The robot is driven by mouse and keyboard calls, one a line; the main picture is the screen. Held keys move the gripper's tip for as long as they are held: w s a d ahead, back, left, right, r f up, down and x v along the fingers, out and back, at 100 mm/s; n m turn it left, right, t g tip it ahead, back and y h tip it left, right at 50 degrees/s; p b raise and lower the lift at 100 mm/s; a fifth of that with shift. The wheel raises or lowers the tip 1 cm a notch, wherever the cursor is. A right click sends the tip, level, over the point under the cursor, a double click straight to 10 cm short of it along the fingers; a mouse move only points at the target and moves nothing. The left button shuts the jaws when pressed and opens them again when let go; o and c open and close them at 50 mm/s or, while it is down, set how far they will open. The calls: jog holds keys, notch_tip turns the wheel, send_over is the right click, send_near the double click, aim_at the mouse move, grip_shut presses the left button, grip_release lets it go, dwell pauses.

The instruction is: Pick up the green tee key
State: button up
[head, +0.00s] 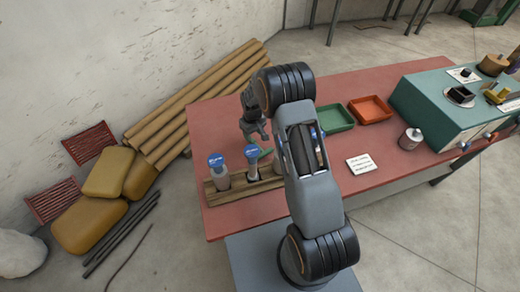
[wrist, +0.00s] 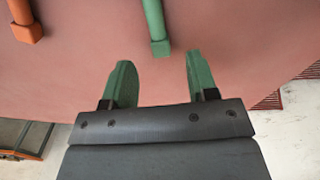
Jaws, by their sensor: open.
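The green tee key (wrist: 156,28) shows in the wrist view as a green bar with a squared end, running off the top edge. Its end lies just beyond and between the fingertips. In the head view a small green part of it (head: 264,152) shows beside my gripper (head: 256,137); the rest is hidden by my arm. My gripper is open in the wrist view (wrist: 160,72), with two green fingers apart and nothing between them. I cannot tell the height gap to the key.
An orange bar (wrist: 25,20) lies left of the green key in the wrist view. A wooden rack (head: 240,190) holds blue-topped bottles close to my gripper. A green tray (head: 335,118), an orange tray (head: 370,108) and a white card (head: 364,164) lie on the red table (head: 215,122).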

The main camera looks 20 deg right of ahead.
aim_at(254, 142)
jog(key=shift+f+p, duration=1)
jog(key=shift+f, duration=1.6)
grip_shut()
